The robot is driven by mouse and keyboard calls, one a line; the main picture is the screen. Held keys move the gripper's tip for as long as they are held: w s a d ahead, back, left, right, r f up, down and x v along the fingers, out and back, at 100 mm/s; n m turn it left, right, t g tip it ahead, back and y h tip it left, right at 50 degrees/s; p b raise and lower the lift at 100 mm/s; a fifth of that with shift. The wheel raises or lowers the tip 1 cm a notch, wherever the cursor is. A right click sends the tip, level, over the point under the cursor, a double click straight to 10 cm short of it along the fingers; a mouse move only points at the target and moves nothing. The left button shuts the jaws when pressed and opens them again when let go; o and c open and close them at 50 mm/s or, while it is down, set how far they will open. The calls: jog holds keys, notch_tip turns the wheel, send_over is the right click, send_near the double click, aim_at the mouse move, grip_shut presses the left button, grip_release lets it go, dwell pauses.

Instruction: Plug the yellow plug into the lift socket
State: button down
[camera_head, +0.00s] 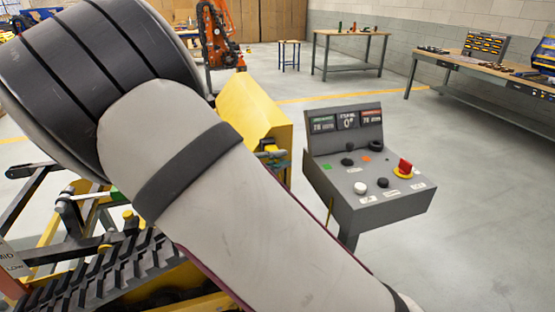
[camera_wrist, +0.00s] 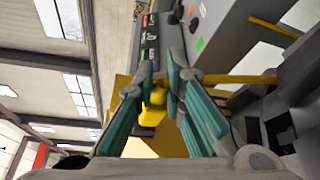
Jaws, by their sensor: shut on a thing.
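In the wrist view my gripper (camera_wrist: 158,80) has teal-padded fingers closed around a yellow plug (camera_wrist: 156,97). Part of the plug shows between the pads, and its front end is hard to make out. In the head view my arm covers most of the gripper and I cannot make out the plug. A small grey-green piece (camera_head: 271,153) shows past the arm's edge, beside the yellow housing (camera_head: 252,108); it may be a fingertip. I cannot make out the lift socket clearly in either view.
A grey control box (camera_head: 365,195) with knobs, displays and a red stop button stands right of my arm. It also shows in the wrist view (camera_wrist: 210,15). Black tracks (camera_head: 95,275) lie below left. Workbenches (camera_head: 350,32) stand far back. The floor at right is clear.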

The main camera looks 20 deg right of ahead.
jog(key=shift+w, duration=0.35)
jog(key=c, duration=1.6)
grip_release()
jog(key=v, duration=1.2)
jog(key=s+d+r+m+g+y+p, duration=0.1)
jog(key=s+d+r+m+g+y, duration=0.15)
jog(key=s+d, duration=0.35)
jog(key=s+d+r+m+g+y+p, duration=0.1)
jog(key=s+d+r+g+y, duration=0.1)
jog(key=s+d+g+y, duration=0.3)
jog(key=s+r+m+t+y, duration=0.1)
jog(key=s+r+y, duration=0.1)
jog(key=s, duration=0.4)
jog(key=s+r+m+t+y+p, duration=0.1)
jog(key=s+r+t+y, duration=0.1)
jog(key=s, duration=0.5)
jog(key=s+r+m+t+y+p, duration=0.1)
jog(key=s+r+t+y, duration=0.1)
jog(key=s+y, duration=0.2)
jog(key=shift+s+d+r+m+t, duration=0.1)
jog(key=shift+s+r+m+t, duration=0.05)
jog(key=shift+s, duration=0.45)
jog(key=shift+s+r+m+t, duration=0.1)
jog(key=shift+s, duration=0.55)
